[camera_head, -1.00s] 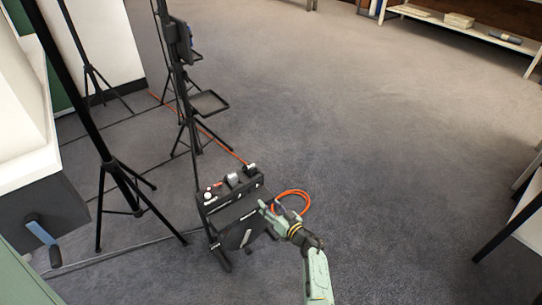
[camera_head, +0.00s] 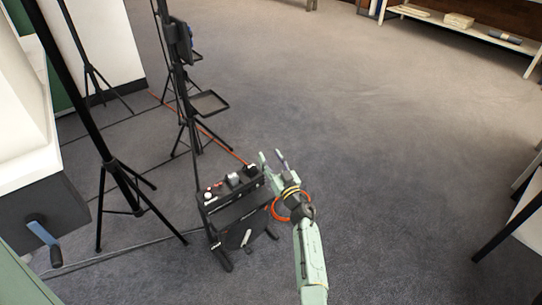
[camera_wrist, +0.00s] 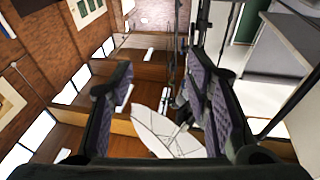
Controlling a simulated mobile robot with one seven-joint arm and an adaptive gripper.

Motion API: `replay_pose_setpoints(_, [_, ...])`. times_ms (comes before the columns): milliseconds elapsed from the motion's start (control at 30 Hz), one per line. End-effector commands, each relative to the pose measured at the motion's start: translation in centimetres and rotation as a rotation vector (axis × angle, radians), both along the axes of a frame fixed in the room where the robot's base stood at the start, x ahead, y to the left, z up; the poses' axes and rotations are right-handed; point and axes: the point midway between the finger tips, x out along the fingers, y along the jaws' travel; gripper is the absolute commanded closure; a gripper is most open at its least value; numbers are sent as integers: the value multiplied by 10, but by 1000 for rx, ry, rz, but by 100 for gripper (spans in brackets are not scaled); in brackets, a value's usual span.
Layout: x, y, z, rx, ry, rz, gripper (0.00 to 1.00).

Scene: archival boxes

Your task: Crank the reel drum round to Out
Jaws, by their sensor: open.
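A black reel unit (camera_head: 222,218) stands on the floor in the head view, on a tubular frame. Its top panel (camera_head: 234,179) carries a red part, a white knob and grey blocks. A dark drum face with a small pale mark (camera_head: 246,238) shows on its near side; any position lettering is too small to read. An orange cable loop (camera_head: 277,211) is partly hidden behind my wrist. My gripper (camera_head: 273,158) is open and empty above the unit's right end, fingers pointing up and away. In the wrist view my open fingers (camera_wrist: 165,100) have nothing between them.
Black tripod stands (camera_head: 122,175) and a small tray stand (camera_head: 208,103) rise left of and behind the unit. An orange cable (camera_head: 222,143) runs back along the floor. Carpet at right is clear.

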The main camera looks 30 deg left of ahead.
Motion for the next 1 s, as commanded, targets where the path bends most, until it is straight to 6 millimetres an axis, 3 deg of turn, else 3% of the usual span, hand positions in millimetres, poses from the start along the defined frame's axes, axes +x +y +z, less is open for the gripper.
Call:
replay_pose_setpoints(200, [3, 1, 14, 11, -19, -18, 56])
replay_pose_setpoints(533, [3, 1, 16, 11, -22, -18, 56])
replay_pose_setpoints(633, [1, 10, 36, 29, -53, -17, 56])
replay_pose_setpoints(667, [-1, 15, 50, 41, -72, -15, 56])
replay_pose_setpoints(767, [-17, 39, 122, 109, -173, -9, 56])
replay_pose_setpoints(867, [-52, 65, 222, 215, -298, -2, 56])
replay_pose_setpoints(900, [-72, 73, 264, 264, -344, 2, 56])
replay_pose_setpoints(1000, [-131, 81, 361, 386, -445, 18, 56])
